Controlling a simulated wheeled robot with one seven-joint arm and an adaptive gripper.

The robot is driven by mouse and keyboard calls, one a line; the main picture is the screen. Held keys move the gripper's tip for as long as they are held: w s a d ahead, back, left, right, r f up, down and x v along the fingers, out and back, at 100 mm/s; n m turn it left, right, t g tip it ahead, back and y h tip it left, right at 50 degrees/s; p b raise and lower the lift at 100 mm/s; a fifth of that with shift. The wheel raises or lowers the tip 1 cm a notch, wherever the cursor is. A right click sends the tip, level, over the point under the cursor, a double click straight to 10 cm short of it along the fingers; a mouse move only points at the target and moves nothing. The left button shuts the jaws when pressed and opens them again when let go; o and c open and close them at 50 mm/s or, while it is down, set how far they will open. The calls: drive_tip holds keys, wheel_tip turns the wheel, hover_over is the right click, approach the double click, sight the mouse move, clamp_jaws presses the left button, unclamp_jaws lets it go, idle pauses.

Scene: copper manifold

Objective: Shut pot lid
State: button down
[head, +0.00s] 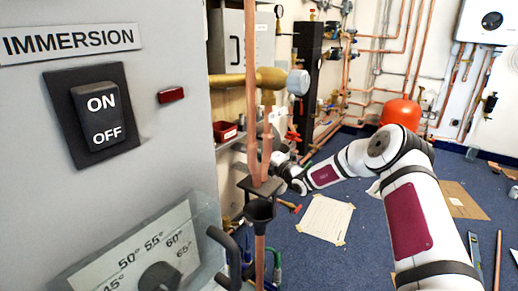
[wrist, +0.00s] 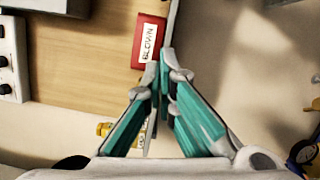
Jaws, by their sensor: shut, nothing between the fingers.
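A small red pot (wrist: 148,42) with a white label reading "BLOWN" is at the top middle of the wrist view. In the head view a red pot (head: 224,131) with a white label stands on a shelf behind the grey panel, and its top looks dark. I cannot clearly make out a lid in either view. My gripper (wrist: 165,62) has teal fingers with the tips together and nothing between them. The tips are at the pot's lower right corner in the picture; I cannot tell whether they touch it. In the head view my gripper is largely hidden behind copper pipes.
A wooden surface (wrist: 75,60) lies around the pot, with grey boxes with knobs (wrist: 10,60) at left. A yellow item (wrist: 104,130) is below. In the head view vertical copper pipes (head: 252,90) and a brass valve (head: 262,79) stand close to my arm.

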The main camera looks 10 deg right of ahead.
drive_tip(key=w, duration=0.1)
drive_tip(key=w+d+b, duration=0.1)
drive_tip(key=w, duration=0.1)
drive_tip(key=w+r+b, duration=0.1)
drive_tip(key=w, duration=0.1)
drive_tip(key=shift+w+d, duration=0.1)
drive_tip(key=shift+d, duration=0.1)
idle(0.3)
drive_tip(key=shift+w+d+r+m+p, duration=0.2)
drive_tip(key=shift+r+m+p, duration=0.1)
drive_tip(key=shift+p, duration=0.3)
